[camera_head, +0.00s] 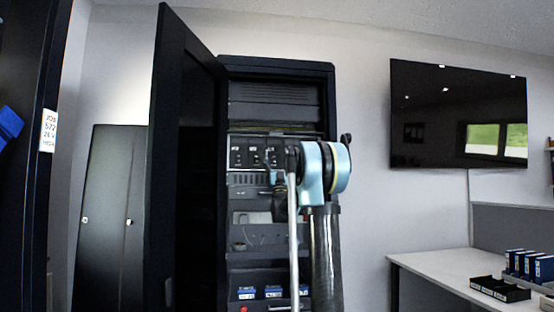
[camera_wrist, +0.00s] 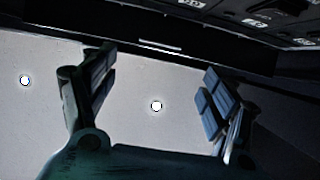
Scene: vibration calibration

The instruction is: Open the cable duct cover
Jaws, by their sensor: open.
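The dark cabinet (camera_head: 275,68) stands open in the head view. A grey slotted strip (camera_head: 248,179), which looks like the cable duct, runs below a row of labelled modules (camera_head: 245,153). My arm hides its right part. In the wrist view my gripper (camera_wrist: 158,64) is open, its two fingers wide apart with nothing between them. A dark bar (camera_wrist: 125,36) with a short bright line crosses beyond the fingertips; I cannot tell whether it is the duct cover. My gripper also shows small and dark in front of the cabinet in the head view (camera_head: 280,196).
The cabinet door (camera_head: 185,160) stands open at the left. Inside, below the strip, are a shelf with loose wire (camera_head: 245,245) and blue labelled boxes (camera_head: 247,293). A white desk (camera_head: 430,265) with a black tray (camera_head: 500,289) stands at the right. Pale panel with bright round spots (camera_wrist: 156,106) lies behind my fingers.

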